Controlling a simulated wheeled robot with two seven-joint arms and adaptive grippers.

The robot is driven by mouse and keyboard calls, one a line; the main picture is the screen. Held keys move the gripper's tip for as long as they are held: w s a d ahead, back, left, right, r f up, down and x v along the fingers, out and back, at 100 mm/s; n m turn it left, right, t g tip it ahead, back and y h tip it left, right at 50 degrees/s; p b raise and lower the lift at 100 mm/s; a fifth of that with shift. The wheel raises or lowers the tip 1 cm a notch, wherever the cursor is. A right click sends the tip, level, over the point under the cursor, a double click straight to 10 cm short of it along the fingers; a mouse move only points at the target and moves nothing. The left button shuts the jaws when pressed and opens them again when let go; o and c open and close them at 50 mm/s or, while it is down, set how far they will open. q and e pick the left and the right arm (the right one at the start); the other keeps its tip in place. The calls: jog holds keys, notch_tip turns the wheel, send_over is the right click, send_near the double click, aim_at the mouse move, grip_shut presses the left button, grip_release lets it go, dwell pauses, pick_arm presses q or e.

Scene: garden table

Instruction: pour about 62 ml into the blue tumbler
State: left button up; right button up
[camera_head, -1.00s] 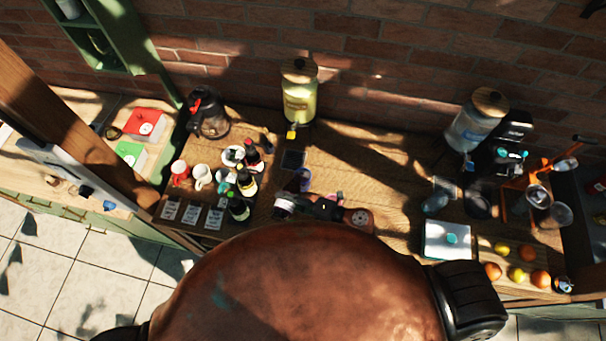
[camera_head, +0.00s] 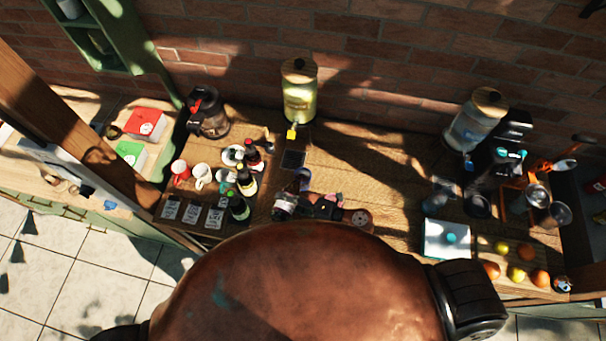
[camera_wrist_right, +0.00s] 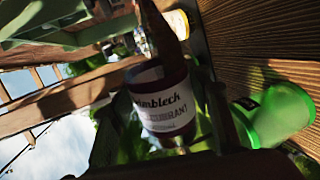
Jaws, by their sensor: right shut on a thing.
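My right gripper (camera_head: 300,207) is shut on a dark bottle (camera_head: 284,207) with a white label, low in the middle of the head view. The bottle fills the centre of the right wrist view (camera_wrist_right: 165,105); its label reads partly "CURRANT". It appears strongly tilted, near lying flat, against the table planks. A small blue-purple cup (camera_head: 303,177), seemingly the blue tumbler, stands just behind the gripper. Its contents and the bottle's mouth cannot be made out. A green cup-like thing (camera_wrist_right: 280,115) shows at the right of the wrist view. My left gripper is not in view.
Several bottles (camera_head: 246,182) and mugs (camera_head: 201,176) stand to the left. A white-topped box (camera_head: 447,239) and fruit (camera_head: 516,273) are at the right. Bare table lies between (camera_head: 375,170).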

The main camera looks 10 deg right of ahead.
jog(key=n+b, duration=0.1)
jog(key=b, duration=0.2)
jog(key=shift+f+t, duration=0.3)
jog(key=shift+r+n+b, duration=0.2)
jog(key=shift+n+b, duration=0.1)
jog(key=shift+b, duration=0.25)
jog(key=shift+r, duration=0.4)
jog(key=shift+r+n+t+h+b, duration=0.25)
jog(key=shift+n+t+h+b, duration=0.05)
jog(key=shift+n+b, duration=0.2)
jog(key=shift+r+n, duration=0.4)
jog(key=shift+r, duration=0.15)
